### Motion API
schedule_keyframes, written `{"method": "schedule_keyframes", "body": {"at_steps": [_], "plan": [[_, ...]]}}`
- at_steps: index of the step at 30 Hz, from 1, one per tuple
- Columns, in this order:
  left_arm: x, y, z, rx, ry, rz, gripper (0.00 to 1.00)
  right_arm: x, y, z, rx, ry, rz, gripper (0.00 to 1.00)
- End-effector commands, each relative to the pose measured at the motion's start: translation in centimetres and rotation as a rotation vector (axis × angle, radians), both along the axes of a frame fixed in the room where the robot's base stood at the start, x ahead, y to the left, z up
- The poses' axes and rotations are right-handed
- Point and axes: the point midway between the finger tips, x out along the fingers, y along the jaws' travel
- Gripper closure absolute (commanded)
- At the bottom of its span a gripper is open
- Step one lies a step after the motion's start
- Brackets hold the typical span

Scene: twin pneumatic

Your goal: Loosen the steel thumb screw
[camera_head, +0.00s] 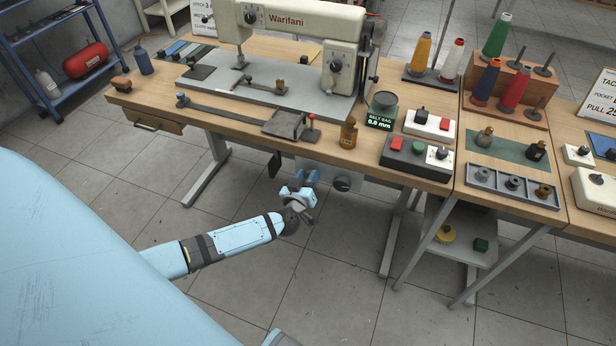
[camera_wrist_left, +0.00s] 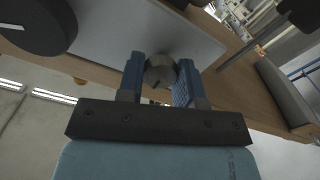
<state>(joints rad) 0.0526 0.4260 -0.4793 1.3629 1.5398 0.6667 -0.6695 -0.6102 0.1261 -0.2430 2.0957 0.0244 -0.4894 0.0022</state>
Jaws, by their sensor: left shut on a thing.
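The steel thumb screw (camera_wrist_left: 160,71) shows in the left wrist view as a round grey knob with a dark slot mark. It sits against a pale grey plate (camera_wrist_left: 140,30). My left gripper (camera_wrist_left: 160,82) is shut on it, one blue finger on each side. In the head view my left gripper (camera_head: 304,182) is just below the front edge of the table, at the plate (camera_head: 325,168) under it. The screw is hidden behind the gripper there. My right gripper is not in view.
The floor in front is clear.

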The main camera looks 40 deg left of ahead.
Motion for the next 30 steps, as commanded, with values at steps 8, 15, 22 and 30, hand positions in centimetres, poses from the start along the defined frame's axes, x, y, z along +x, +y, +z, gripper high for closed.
{"method": "schedule_keyframes", "body": {"at_steps": [8,15,22,30], "plan": [[-0.11,-0.02,-0.12,-0.205,-0.046,0.002,0.91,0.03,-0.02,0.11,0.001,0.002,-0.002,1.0],[-0.08,-0.01,-0.19,-0.426,-0.101,0.002,0.91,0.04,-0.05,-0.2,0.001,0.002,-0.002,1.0],[-0.09,0.01,-0.28,-0.638,-0.152,0.001,0.91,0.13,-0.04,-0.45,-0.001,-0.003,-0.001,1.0],[-0.07,0.02,-0.29,-0.865,-0.208,0.001,0.91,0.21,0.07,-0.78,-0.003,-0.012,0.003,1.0]]}}
